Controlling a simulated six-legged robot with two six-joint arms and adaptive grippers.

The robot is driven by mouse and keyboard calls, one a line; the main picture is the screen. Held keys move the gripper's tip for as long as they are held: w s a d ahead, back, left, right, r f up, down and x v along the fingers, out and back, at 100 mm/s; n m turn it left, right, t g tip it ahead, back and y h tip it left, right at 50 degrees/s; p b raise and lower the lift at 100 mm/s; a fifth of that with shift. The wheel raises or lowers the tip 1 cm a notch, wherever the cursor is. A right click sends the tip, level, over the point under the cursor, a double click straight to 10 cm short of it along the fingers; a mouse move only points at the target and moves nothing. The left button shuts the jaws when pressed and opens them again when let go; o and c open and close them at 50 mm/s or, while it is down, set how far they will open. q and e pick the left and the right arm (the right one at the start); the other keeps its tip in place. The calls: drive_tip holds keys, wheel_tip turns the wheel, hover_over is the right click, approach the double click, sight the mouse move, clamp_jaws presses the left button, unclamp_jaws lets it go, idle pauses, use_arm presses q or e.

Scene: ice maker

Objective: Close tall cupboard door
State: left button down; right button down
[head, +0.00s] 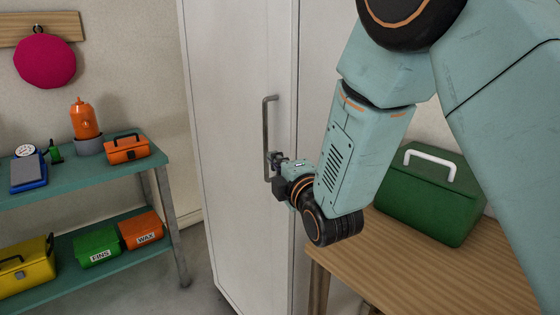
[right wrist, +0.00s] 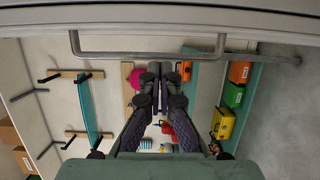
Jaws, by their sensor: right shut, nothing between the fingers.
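The tall white cupboard door (head: 235,150) stands upright in the middle of the head view, with a grey vertical bar handle (head: 265,115) near its right edge. I cannot tell from this view whether the door is fully shut or slightly ajar. My right gripper (head: 276,158) is at the lower half of the handle and overlaps it in the picture. In the right wrist view the gripper (right wrist: 157,75) is shut and empty, with the handle (right wrist: 150,54) across the top, beyond the fingers and not between them. Contact is unclear. My left gripper is not in view.
A wooden table (head: 440,265) with a green toolbox (head: 430,200) stands right of the cupboard, under my right arm. A teal shelf unit (head: 100,175) with boxes and an orange bottle (head: 84,120) stands at left. Floor shows between shelf and cupboard.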

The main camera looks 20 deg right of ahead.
drive_tip(key=s+d, duration=0.1)
drive_tip(key=s, duration=0.8)
drive_tip(key=s+d+f+m+g, duration=0.1)
drive_tip(key=s+f+m+g, duration=0.6)
drive_tip(key=f, duration=0.5)
drive_tip(key=s+f+m+g, duration=0.3)
drive_tip(key=s+f+m, duration=0.1)
drive_tip(key=f+m, duration=0.6)
drive_tip(key=s+f+m+g, duration=0.1)
drive_tip(key=s+f+g, duration=0.3)
drive_tip(key=s+f, duration=0.4)
drive_tip(key=s+f+m+g+h, duration=0.1)
drive_tip(key=s+f+g, duration=0.3)
drive_tip(key=s+f, duration=0.4)
drive_tip(key=s, duration=0.7)
drive_tip(key=shift+s+d+f, duration=0.25)
drive_tip(key=shift+s+f, duration=0.05)
drive_tip(key=shift+s, duration=0.1)
